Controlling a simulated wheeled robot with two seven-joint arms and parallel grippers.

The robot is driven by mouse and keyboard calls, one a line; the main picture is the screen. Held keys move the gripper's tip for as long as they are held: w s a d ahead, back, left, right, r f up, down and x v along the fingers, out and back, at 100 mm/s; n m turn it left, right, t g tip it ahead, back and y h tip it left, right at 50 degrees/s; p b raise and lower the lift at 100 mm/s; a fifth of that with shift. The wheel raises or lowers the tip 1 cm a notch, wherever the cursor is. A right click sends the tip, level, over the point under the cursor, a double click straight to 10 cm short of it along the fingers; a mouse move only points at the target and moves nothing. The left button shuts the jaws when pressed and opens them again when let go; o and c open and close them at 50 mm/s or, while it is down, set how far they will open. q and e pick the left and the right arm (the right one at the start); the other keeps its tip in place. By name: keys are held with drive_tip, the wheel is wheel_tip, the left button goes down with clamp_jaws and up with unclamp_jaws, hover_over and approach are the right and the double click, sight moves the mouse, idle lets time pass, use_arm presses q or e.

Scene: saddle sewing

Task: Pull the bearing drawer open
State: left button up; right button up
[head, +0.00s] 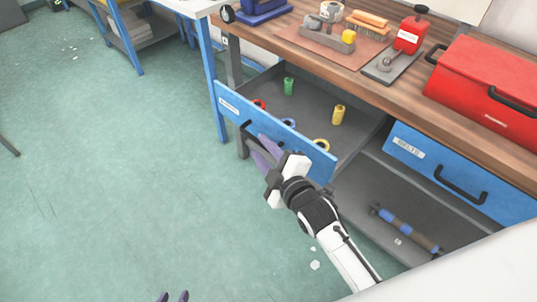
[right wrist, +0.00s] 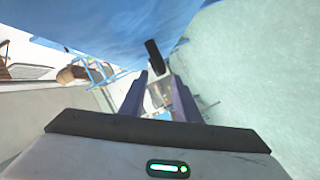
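The drawer with a blue front (head: 225,105) stands pulled out from under the wooden bench. Its small label is too blurred to read surely. Its dark handle (head: 246,126) is partly hidden behind my right gripper. My right gripper (head: 257,147) is at the drawer front, its purple fingers apart. In the right wrist view the dark handle (right wrist: 153,55) shows near and between the spread fingertips (right wrist: 160,75), with gaps beside it; contact cannot be told. My left gripper (head: 173,297) shows only two separated fingertips at the bottom edge, away from the drawer.
The drawer holds a green spool (head: 289,86), a yellow spool (head: 338,114) and several coloured rings. A shut drawer labelled BELTS (head: 435,165) is to the right, above a shelf with a roller (head: 408,228). A red toolbox (head: 480,85) sits on the bench (head: 300,48).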

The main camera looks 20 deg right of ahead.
drive_tip(key=v, duration=0.4)
drive_tip(key=shift+s, duration=0.1)
idle(0.4)
drive_tip(key=s+d+f+m+g+h, duration=0.1)
drive_tip(key=s+d+m+g, duration=0.25)
drive_tip(key=s, duration=0.45)
drive_tip(key=s+d+f+m+g+h, duration=0.15)
drive_tip(key=s+m+g, duration=0.25)
drive_tip(key=s, duration=0.4)
drive_tip(key=s+d+f+m+g, duration=0.2)
drive_tip(key=s+d+m+g, duration=0.15)
drive_tip(key=s, duration=0.55)
drive_tip(key=w+a+f+t+y, duration=0.1)
drive_tip(key=w+a+f+t, duration=0.1)
drive_tip(key=f, duration=0.4)
drive_tip(key=w+a+f+t+y, duration=0.1)
drive_tip(key=w+a+f+t, duration=0.1)
drive_tip(key=a+f, duration=0.2)
wheel_tip(320, 180, down, 2)
drive_tip(key=shift+a+f+m, duration=0.1)
drive_tip(key=shift+a+m, duration=0.1)
drive_tip(key=shift+m, duration=0.1)
drive_tip(key=shift+w, duration=0.1)
idle(3.1)
